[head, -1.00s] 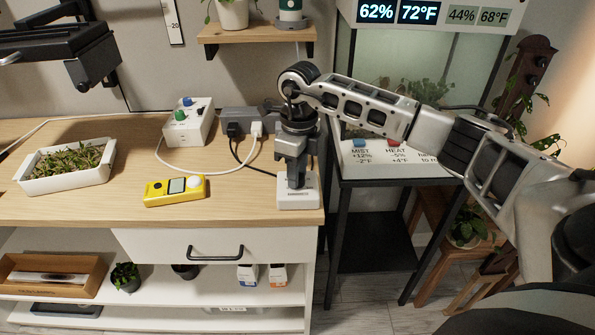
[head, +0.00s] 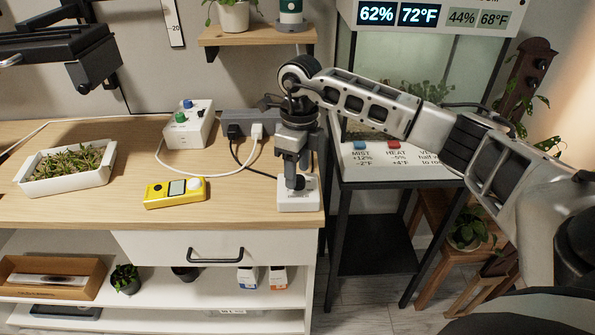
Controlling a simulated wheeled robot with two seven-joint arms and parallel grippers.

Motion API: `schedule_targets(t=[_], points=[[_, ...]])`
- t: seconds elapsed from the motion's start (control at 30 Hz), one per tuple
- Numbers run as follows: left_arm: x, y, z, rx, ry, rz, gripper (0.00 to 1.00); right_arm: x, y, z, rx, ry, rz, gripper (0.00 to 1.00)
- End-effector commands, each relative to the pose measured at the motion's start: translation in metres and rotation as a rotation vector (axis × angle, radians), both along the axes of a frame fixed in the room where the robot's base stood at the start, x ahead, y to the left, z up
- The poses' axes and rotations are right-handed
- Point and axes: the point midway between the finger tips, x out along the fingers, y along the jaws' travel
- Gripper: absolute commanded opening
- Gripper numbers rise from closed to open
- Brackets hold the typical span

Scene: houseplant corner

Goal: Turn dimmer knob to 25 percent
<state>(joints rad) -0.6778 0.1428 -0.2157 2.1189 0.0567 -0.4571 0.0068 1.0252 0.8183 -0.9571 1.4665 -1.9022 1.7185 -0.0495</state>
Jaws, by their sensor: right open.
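The dimmer is a small white box (head: 298,198) at the right front corner of the wooden bench top. A dark knob (head: 295,183) shows on its top; its setting is too small to read. My right gripper (head: 297,174) points down just above the knob. It is open and empty, with its fingertips close to the knob's upper part; I cannot tell if they touch it. The gripper and wrist hide part of the knob's back. My left gripper is not in view.
A yellow meter (head: 175,192), a white control box (head: 188,125) with coloured knobs and a planter (head: 68,168) stand to the left. A grey power strip (head: 246,122) with cables lies behind. A glass cabinet (head: 400,80) stands right. The bench front is clear.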

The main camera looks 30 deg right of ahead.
Motion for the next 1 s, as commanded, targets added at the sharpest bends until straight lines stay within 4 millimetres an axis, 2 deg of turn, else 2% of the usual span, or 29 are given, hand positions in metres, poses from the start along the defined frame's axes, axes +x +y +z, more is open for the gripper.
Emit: schedule_targets(t=[0.4, 0.6, 0.8, 1.0], points=[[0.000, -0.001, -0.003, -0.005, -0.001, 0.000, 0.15, 0.003, -0.004, 0.098, 0.001, -0.008, 0.000, 0.50], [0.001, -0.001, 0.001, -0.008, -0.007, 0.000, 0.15, 0.004, -0.006, 0.132, 0.001, -0.005, -0.001, 0.50], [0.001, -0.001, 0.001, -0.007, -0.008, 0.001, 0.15, 0.004, -0.007, 0.145, 0.000, -0.004, 0.000, 0.50], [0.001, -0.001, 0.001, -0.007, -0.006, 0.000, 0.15, 0.004, -0.007, 0.146, 0.000, -0.002, 0.000, 0.50]])
